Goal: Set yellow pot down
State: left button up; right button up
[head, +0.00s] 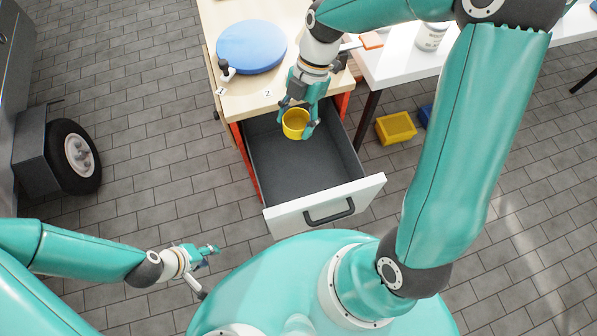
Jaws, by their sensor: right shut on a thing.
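The yellow pot (295,123) is a small round cup, open at the top and seen from above. My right gripper (299,118) reaches down from the top and is shut on it. The pot is over the back part of an open grey drawer (292,170) in the wooden workbench (247,95). I cannot tell whether its base touches the drawer floor. My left gripper (211,250) is low at the left, in front of the drawer and well away from the pot. Its fingers are too small to tell whether they are open.
The drawer's white front (325,206) with a dark handle sticks out towards me. The drawer floor shows bare around the pot. A blue round disc (251,46) lies on the bench. A yellow bin (396,128) stands on the floor at right. A wheeled vehicle (75,155) is at left.

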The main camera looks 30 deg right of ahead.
jog(key=s+f+n+b, duration=0.3)
jog(key=b, duration=0.1)
jog(key=g+b, duration=0.1)
jog(key=b, duration=0.4)
send_over(305, 191)
jog(key=d, duration=0.1)
notch_tip(305, 191, down, 6)
jog(key=shift+m+h, duration=0.3)
jog(key=shift+m, duration=0.1)
jog(key=f+b, duration=0.1)
jog(key=f, duration=0.5)
jog(key=f+b, duration=0.2)
jog(key=f, duration=0.4)
jog(key=f+b, duration=0.1)
jog(key=f, duration=0.5)
jog(key=shift+w+d, duration=0.1)
jog(key=shift+w, duration=0.2)
pick_arm(q)
notch_tip(305, 191, down, 16)
jog(key=b, duration=0.1)
jog(key=shift+f, duration=0.2)
pick_arm(e)
jog(key=shift+f, duration=2.35)
pick_arm(q)
jog(key=shift+f+b, duration=0.15)
jog(key=shift+b, duration=0.15)
pick_arm(e)
jog(key=shift+f, duration=0.15)
jog(key=o, duration=0.9)
jog(key=shift+o, duration=0.2)
